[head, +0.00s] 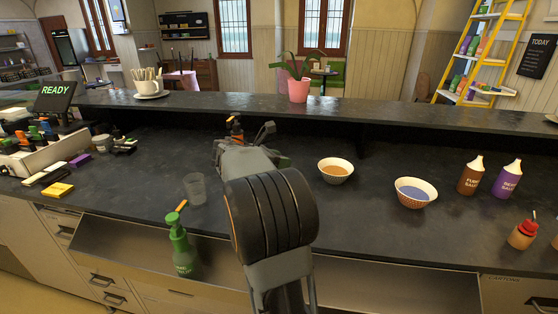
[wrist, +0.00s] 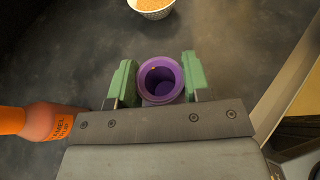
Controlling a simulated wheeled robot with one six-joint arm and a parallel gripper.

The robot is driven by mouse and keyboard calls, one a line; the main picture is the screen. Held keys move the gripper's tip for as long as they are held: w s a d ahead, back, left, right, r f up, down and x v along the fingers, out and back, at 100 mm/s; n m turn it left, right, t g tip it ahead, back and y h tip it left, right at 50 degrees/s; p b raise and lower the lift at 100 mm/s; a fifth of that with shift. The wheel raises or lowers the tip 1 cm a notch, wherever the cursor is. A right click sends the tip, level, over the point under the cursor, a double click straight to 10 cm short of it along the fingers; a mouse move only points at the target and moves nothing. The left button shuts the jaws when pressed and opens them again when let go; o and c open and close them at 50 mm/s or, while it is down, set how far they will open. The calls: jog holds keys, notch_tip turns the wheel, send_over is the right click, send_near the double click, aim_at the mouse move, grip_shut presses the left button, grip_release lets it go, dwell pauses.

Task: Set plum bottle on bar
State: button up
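In the wrist view a purple, round, open-topped container (wrist: 146,92) stands between the two green fingers of my gripper (wrist: 160,80). A finger lies close against each side of it, and I see down into its mouth. Its label and lower part are hidden. In the head view my gripper (head: 262,133) is over the counter, and my arm hides the container. Another purple bottle with a white tip (head: 507,180) stands upright at the right of the counter. The bar (head: 400,116) is the raised dark ledge along the counter's back.
An orange-red bottle (wrist: 52,120) is close left of my gripper. Bowls with orange (head: 335,171) and blue (head: 415,192) contents stand to the right.

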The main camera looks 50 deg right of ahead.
jog(key=o, duration=0.5)
jog(key=shift+r, duration=0.25)
jog(key=v, duration=1.2)
jog(key=s+a+f+m+t+y, duration=0.2)
jog(key=s+a+f+m+y, duration=0.2)
jog(key=a, duration=0.4)
jog(key=s+a+f+m+t+y, duration=0.2)
jog(key=s+a+f+m+y, duration=0.2)
jog(key=a+f+m, duration=0.2)
jog(key=s+a+f+m+t+y, duration=0.2)
jog(key=s+a+f+m+y, duration=0.3)
jog(key=a, duration=0.5)
notch_tip(320, 180, down, 2)
jog(key=shift+t, duration=0.3)
